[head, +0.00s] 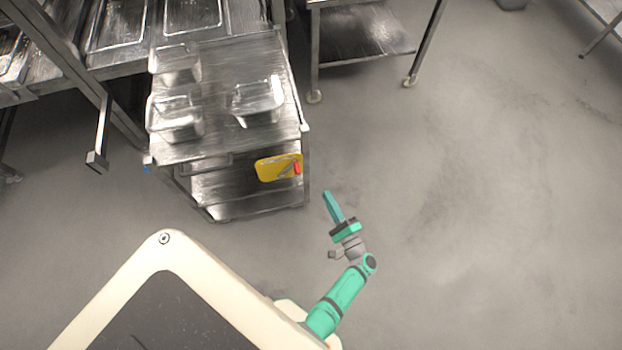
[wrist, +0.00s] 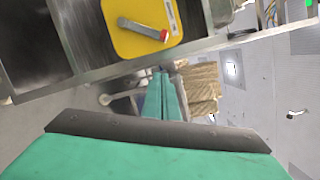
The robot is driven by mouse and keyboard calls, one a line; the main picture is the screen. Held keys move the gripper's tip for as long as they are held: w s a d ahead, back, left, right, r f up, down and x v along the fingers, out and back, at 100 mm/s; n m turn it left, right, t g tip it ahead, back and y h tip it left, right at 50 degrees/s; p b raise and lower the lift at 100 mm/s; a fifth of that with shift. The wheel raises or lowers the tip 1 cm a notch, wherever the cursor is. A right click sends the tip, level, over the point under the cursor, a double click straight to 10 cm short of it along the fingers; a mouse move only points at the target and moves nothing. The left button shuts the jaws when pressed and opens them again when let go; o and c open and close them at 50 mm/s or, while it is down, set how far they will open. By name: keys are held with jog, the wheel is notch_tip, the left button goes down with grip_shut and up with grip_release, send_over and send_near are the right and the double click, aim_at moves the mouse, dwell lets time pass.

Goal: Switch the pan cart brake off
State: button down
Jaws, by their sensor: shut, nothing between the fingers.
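The pan cart (head: 250,212) is a steel cart with shelves, left of my gripper in the head view. A yellow plate (head: 268,168) is on the cart's near side at its right corner. A grey lever with a red tip (head: 297,168) lies across it. In the wrist view the yellow plate (wrist: 128,38) is above my fingers, with the grey lever (wrist: 138,27) and its red end (wrist: 163,35) showing. My green gripper (head: 327,194) is shut and empty, right of the plate and apart from it. Its fingers also show in the wrist view (wrist: 161,76).
Several steel pans (head: 258,98) stand on the cart's top. A steel table (head: 365,35) stands behind it to the right, and a steel counter (head: 125,65) is at the upper left. The grey floor (head: 480,200) to the right is clear.

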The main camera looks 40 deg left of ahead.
jog(key=w+a+r, duration=0.1)
jog(key=a+r, duration=0.1)
jog(key=a, duration=0.9)
jog(key=shift+w+r, duration=0.3)
jog(key=shift+w, duration=0.1)
jog(key=shift+r, duration=0.1)
